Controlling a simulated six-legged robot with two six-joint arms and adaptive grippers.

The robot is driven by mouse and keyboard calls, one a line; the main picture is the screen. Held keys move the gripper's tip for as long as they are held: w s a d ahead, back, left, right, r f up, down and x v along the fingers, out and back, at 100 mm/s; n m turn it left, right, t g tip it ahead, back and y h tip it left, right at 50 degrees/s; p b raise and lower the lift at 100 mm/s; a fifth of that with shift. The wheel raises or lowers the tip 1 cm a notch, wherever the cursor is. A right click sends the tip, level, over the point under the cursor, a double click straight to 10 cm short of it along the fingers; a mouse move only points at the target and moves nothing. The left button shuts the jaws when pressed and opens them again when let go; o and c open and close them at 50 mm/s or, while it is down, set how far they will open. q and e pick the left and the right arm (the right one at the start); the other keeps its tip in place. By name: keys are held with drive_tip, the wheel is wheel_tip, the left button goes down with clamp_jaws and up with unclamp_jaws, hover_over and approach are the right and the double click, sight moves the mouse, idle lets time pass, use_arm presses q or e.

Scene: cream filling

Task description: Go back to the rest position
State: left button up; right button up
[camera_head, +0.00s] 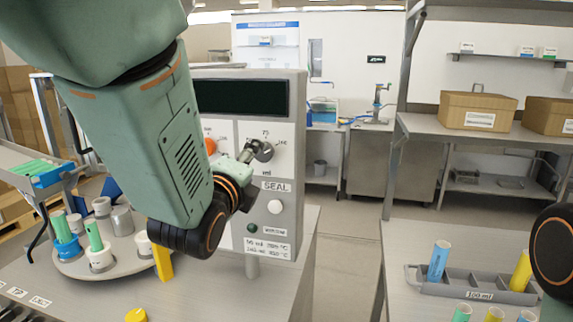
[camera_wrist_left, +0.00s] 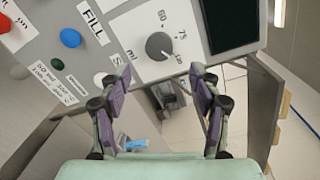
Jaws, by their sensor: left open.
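My left gripper (camera_head: 248,154) is in front of the grey filling machine (camera_head: 290,190) in the head view, close to its dark ml dial knob (camera_head: 263,150). In the left wrist view the left gripper (camera_wrist_left: 164,82) is open, with its two purple-padded fingers spread and nothing between them. The dial knob (camera_wrist_left: 159,46) shows just beyond the fingertips, with a gap around it. Whether a finger touches it cannot be told from the head view. Only a rounded dark joint of my right arm shows at the right edge; the right gripper is out of frame.
A turntable (camera_head: 75,268) with tubes and holders stands left of the machine, partly behind my left arm. A grey tube rack (camera_head: 455,289) labelled 100 ml sits on the right table. Cardboard boxes (camera_head: 477,110) stand on the shelf behind. A floor gap separates the tables.

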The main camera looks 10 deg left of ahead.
use_arm(q)
drive_tip(key=s+a+f+n+g+b, duration=0.1)
drive_tip(key=s+f+n+g+b, duration=0.1)
drive_tip(key=f+n, duration=0.4)
drive_tip(key=s+a+f+n+g+b, duration=0.1)
drive_tip(key=s+f+n+g, duration=0.3)
drive_tip(key=f, duration=1.2)
drive_tip(key=s+a+f+n+g+b, duration=0.1)
drive_tip(key=s+f+n+g+b, duration=0.2)
drive_tip(key=s+f+n, duration=0.3)
wheel_tip(320, 180, down, 5)
drive_tip(key=shift+s+f+n, duration=0.1)
drive_tip(key=shift+s+n, duration=0.05)
drive_tip(key=shift+n, duration=1.15)
drive_tip(key=s+f+n+g+b, duration=0.4)
drive_tip(key=s+f+g+b, duration=0.4)
drive_tip(key=s+f, duration=1.8)
drive_tip(key=shift+s+a+f+b, duration=0.25)
drive_tip(key=shift+s+a, duration=0.2)
drive_tip(key=shift+s, duration=0.35)
